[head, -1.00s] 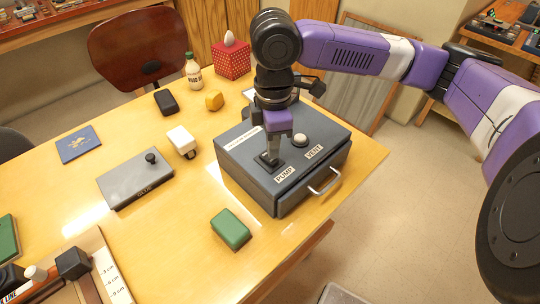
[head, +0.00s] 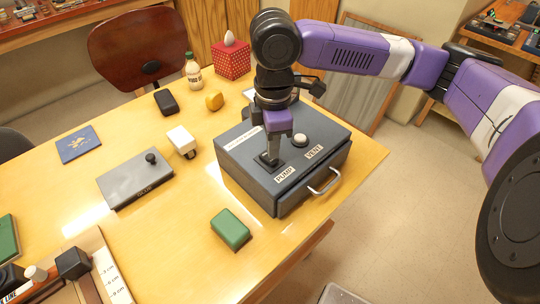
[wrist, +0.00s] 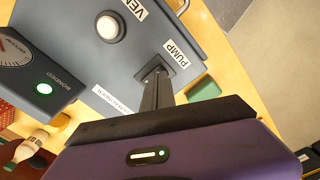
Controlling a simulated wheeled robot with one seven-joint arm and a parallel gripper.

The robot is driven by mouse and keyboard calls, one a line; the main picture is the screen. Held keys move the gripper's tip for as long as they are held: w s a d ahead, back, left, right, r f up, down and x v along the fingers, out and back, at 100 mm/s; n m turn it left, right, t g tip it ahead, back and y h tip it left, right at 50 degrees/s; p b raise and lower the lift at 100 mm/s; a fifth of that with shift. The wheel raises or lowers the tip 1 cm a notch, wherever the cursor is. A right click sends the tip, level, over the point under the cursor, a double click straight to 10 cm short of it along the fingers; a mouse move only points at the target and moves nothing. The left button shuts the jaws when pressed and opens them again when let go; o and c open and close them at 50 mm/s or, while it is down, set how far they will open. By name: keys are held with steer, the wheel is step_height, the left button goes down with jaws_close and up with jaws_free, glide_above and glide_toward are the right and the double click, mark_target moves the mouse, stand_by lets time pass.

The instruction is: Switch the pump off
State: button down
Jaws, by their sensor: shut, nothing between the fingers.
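A dark grey box (head: 240,171) with a silver handle stands at the table's right end. A PUMP label (head: 285,172) is on its top, beside a black switch (head: 263,161); label (wrist: 176,54) and switch (wrist: 154,69) also show in the wrist view. My gripper (head: 271,158) is shut and empty, pointing down with its tips at the switch. In the wrist view the fingertips (wrist: 157,77) cover part of the switch, so I cannot tell its position or whether they touch it. A round white button (head: 300,140) sits by the VENT label (head: 314,152).
A green block (head: 231,230) lies in front of the pump box. A grey plate with a knob (head: 135,184) and a white block (head: 181,139) lie left.

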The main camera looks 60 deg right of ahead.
steer(key=shift+f+b, duration=0.6)
steer(key=shift+f, duration=0.35)
stand_by(0.5)
steer(key=shift+r, duration=0.1)
step_height(320, 180, up, 7)
steer(key=p, duration=0.6)
steer(key=shift+p, duration=0.3)
stand_by(0.4)
